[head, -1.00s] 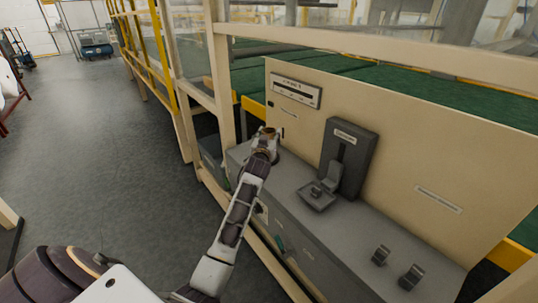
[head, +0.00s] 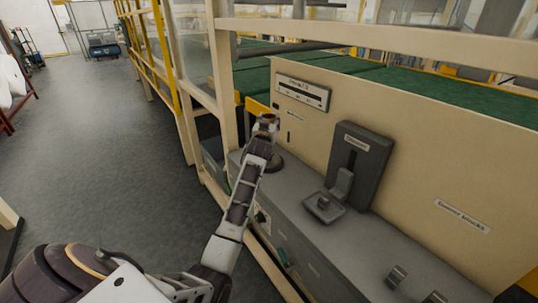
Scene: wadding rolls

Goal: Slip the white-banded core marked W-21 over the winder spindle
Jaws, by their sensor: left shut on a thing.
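My left arm reaches from the bottom of the head view up to the grey bench. My left gripper (head: 264,127) is at its far left end, shut on a small brown ring-like thing (head: 268,118), which looks like the top of a core. Its white band and the W-21 mark cannot be made out. Below and behind the gripper, a dark round base (head: 275,164) sits on the bench. It may belong to the winder spindle, but my gripper and forearm hide what stands on it. I cannot tell whether the core is around a spindle. My right gripper is not in view.
The grey bench (head: 310,240) runs along a beige panel (head: 430,170). A dark lever unit (head: 358,160) with a small tray-like part (head: 323,207) stands right of the gripper. A beige frame post (head: 223,100) rises at left. The grey floor (head: 110,160) is open.

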